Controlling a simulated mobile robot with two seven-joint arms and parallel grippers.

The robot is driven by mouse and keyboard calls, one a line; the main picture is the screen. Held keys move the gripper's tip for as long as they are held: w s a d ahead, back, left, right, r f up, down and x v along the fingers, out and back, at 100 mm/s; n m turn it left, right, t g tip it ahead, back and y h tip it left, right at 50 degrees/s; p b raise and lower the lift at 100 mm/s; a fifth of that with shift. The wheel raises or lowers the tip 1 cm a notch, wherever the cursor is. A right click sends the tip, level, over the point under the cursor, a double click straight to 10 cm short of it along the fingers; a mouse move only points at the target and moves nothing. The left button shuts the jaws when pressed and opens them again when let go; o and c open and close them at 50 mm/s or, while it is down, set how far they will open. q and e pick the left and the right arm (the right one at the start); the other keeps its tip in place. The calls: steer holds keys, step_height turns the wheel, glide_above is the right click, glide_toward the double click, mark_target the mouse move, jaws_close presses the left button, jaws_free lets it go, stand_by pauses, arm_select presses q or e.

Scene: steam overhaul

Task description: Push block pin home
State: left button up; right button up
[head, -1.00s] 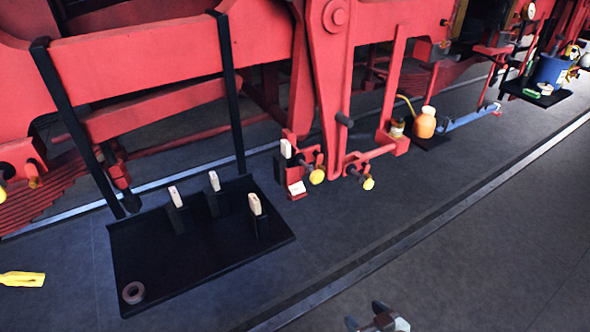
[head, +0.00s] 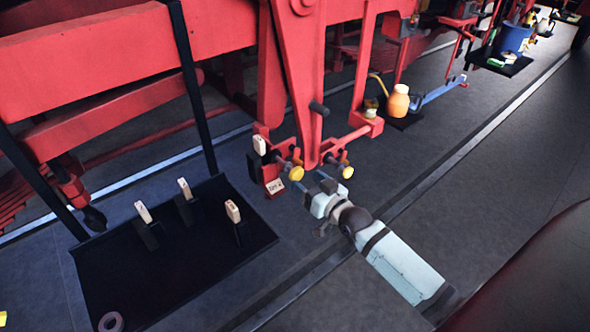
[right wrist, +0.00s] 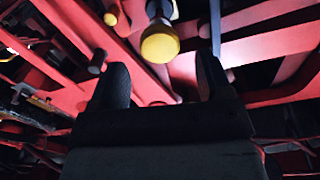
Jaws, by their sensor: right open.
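Two yellow-headed pins show on the red bracket in the head view, a left one (head: 296,173) and a right one (head: 347,172). I cannot tell which is the block pin. My right gripper (head: 316,189) is just below and between the two yellow heads, fingers pointing toward the bracket. In the right wrist view, a large yellow head (right wrist: 160,44) sits ahead of the open, empty fingers (right wrist: 162,80), roughly between them and apart from them. A smaller yellow head (right wrist: 110,18) is at upper left. My left gripper is not in view.
A black hanging tray (head: 180,275) holds several cream-topped pieces and a ring (head: 111,321). A white-tagged block (head: 274,188) is beside the left pin. The floor at lower right is clear.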

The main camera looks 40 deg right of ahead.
mark_target(289, 166)
steer(key=w, duration=0.5)
steer(key=shift+a+p, duration=0.2)
steer(key=shift+p, duration=0.15)
steer(key=c, duration=1.3)
steer(key=w, duration=0.2)
steer(key=w+b, duration=0.1)
steer(key=w, duration=0.2)
steer(key=shift+a, duration=0.2)
steer(key=shift+s+r, duration=0.1)
steer(key=shift+r, duration=0.05)
